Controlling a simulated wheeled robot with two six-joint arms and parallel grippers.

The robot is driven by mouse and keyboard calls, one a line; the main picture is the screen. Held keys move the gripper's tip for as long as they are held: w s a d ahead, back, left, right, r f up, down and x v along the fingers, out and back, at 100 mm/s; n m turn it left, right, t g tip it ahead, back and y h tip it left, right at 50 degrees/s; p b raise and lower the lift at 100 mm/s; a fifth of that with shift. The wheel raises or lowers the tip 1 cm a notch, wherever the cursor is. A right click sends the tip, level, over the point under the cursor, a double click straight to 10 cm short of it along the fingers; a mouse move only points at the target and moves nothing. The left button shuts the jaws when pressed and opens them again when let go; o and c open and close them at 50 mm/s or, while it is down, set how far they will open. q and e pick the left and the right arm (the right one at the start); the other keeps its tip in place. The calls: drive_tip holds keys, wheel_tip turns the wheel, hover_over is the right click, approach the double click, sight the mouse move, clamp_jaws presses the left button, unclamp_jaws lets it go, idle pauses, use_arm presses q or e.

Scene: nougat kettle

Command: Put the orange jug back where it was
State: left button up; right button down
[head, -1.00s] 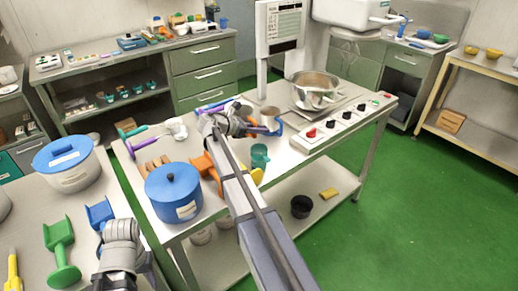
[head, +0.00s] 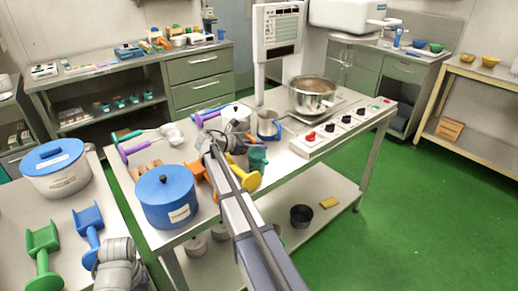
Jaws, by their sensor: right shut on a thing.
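My right gripper (head: 213,143) is over the middle table, at the end of my arm reaching in from the bottom. It is shut, and the arm covers most of what it holds. A dull brownish vessel (head: 240,158) shows partly beside the wrist and seems to be the orange jug, but its handle is hidden. An orange scoop (head: 193,171) lies just left of the arm. A steel jug with a blue handle (head: 267,123) stands to the right of the gripper. Part of my left arm shows at the lower left, with its gripper fingers out of sight.
A blue-lidded pot (head: 167,196) stands at the table's front left. A teal cup (head: 258,158) and a yellow scoop (head: 246,178) lie right of the arm. A white lidded pot (head: 236,113) is behind the gripper. A steel kettle (head: 312,95) stands beside the control panel (head: 340,124).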

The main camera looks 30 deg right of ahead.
drive_tip(key=c, duration=1.3)
unclamp_jaws()
drive_tip(key=shift+f, duration=0.15)
drive_tip(key=o, duration=0.5)
drive_tip(key=shift+c, duration=0.2)
drive_tip(key=shift+r, duration=0.3)
drive_tip(key=p+v, duration=0.4)
drive_tip(key=v, duration=0.8)
drive_tip(key=shift+f+p, duration=0.1)
drive_tip(key=shift+p, duration=0.2)
